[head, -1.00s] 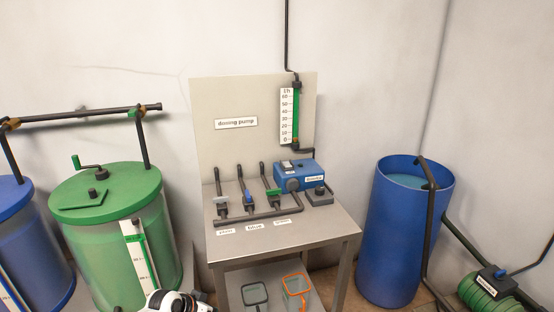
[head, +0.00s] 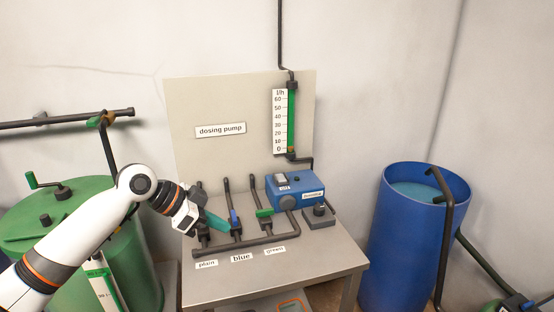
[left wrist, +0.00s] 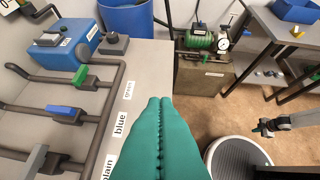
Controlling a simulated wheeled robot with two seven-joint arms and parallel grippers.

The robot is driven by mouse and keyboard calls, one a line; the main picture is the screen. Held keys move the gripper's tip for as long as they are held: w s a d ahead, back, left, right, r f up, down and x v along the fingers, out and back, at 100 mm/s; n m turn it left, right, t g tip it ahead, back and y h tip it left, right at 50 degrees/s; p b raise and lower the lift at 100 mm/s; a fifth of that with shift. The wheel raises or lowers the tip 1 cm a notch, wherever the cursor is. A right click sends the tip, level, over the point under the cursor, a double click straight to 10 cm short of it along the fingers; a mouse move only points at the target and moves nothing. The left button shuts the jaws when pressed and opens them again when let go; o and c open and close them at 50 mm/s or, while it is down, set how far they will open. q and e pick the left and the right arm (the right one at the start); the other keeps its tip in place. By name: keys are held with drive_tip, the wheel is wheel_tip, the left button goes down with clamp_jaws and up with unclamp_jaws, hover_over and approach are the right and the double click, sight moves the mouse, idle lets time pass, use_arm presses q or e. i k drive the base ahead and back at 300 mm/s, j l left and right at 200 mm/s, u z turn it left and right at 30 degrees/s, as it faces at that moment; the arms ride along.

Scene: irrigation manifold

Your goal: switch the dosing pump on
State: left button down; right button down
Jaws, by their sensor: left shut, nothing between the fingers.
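The dosing pump (head: 297,188) is a blue box at the back right of the metal bench; it also shows in the left wrist view (left wrist: 68,45). Beside it is a small grey box with a dark knob (head: 319,210), also in the left wrist view (left wrist: 114,42). The knob's setting is too small to read. My left gripper (head: 223,226) has teal fingers, shut and empty, above the bench by the plain and blue valves, left of the knob. The fingers also fill the lower middle of the left wrist view (left wrist: 160,135). My right gripper (left wrist: 265,128) seems to show, small and dark, at right.
Pipes with a blue handle (head: 234,216) and a green handle (head: 264,212) stand between my left gripper and the pump. A flow gauge (head: 291,120) hangs behind. A blue barrel (head: 400,245) stands right of the bench.

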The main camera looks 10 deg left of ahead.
sight(282, 178)
drive_tip(key=i, duration=1.35)
